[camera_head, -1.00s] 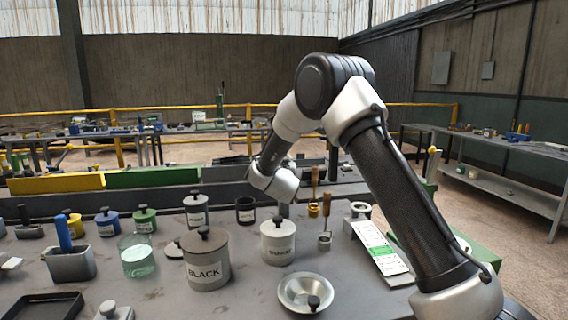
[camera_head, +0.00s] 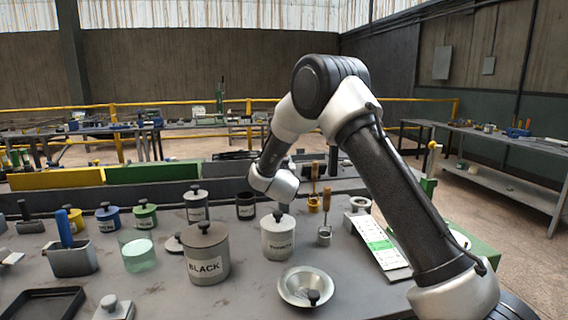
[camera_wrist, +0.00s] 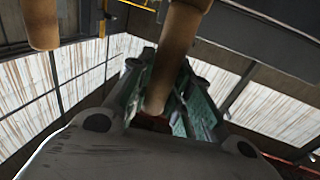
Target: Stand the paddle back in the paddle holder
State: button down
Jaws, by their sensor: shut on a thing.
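My gripper (camera_wrist: 160,85) shows in the wrist view, with a finger on each side. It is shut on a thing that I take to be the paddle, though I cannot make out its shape. A wooden handle (camera_wrist: 176,45) crosses in front of the fingers, and another handle (camera_wrist: 40,22) is at the upper left. In the head view my wrist (camera_head: 275,185) hides the fingers and what they hold. It is above the bench, left of two upright wooden handles (camera_head: 314,170) (camera_head: 327,200). I cannot tell which container is the paddle holder.
The BLACK tin (camera_head: 206,255) and another lidded tin (camera_head: 278,238) stand in front of my wrist. A grey bin (camera_head: 73,262) with a blue handle stands at left. A shallow metal dish (camera_head: 300,288) lies in front.

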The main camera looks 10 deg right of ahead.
jog(key=shift+f, duration=0.85)
jog(key=c, duration=1.2)
grip_release()
jog(key=shift+c, duration=0.2)
jog(key=o, duration=0.5)
jog(key=shift+r, duration=3.5)
